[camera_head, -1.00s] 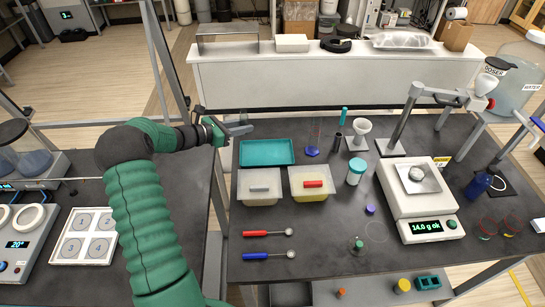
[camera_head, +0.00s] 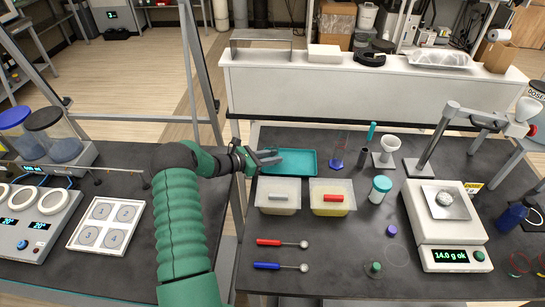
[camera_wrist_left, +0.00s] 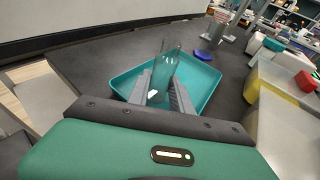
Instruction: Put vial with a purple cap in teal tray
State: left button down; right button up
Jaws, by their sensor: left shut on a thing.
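The teal tray (camera_head: 302,167) lies at the back left of the right-hand table and looks empty in the head view. My left gripper (camera_head: 272,158) is over its left end. In the left wrist view, my left gripper (camera_wrist_left: 160,88) is shut on a clear glass vial (camera_wrist_left: 166,68), above the tray (camera_wrist_left: 203,85). No purple cap shows on this held glass, and its lower part is hidden between the fingers. A small purple-topped thing (camera_head: 391,230) stands on the table left of the scale. My right gripper is not in view.
Two open containers, one white (camera_head: 278,197) and one yellow (camera_head: 331,201), stand just in front of the tray. A clear cylinder with a blue base (camera_head: 337,158) stands right of it. A scale (camera_head: 444,226) stands further right. Red and blue spoons lie in front.

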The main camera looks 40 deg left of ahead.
pick_arm(q)
jog(key=shift+s+f, duration=0.1)
jog(key=c, duration=1.4)
grip_release()
jog(key=shift+o, duration=1.3)
jog(key=shift+a, duration=0.2)
jog(key=b+v, duration=0.1)
jog(key=v, duration=1.1)
